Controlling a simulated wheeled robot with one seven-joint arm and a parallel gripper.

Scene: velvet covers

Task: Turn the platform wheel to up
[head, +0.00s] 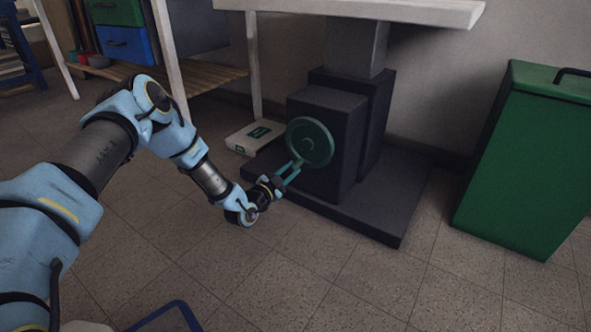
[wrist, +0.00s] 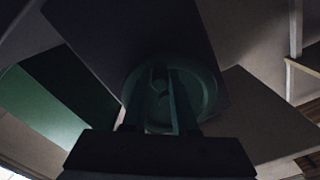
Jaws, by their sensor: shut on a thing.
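The platform wheel (head: 312,141) is a dark green disc on the face of a dark block under the white-topped platform (head: 365,10). In the wrist view the wheel (wrist: 205,92) fills the middle, behind the fingers. My gripper (head: 293,168) reaches in from the left, with its teal fingers at the wheel's lower left edge. In the wrist view my gripper (wrist: 161,85) has its two fingers at a small knob or handle on the wheel. It is shut on that part of the wheel. The exact contact is dark and partly hidden by the fingers.
A dark base plate (head: 375,218) sticks out on the floor below the block. A white box (head: 254,137) lies left of the block. A tall green bin (head: 522,165) stands on the right. A wooden shelf (head: 215,77) is behind my arm. The front floor is mostly clear.

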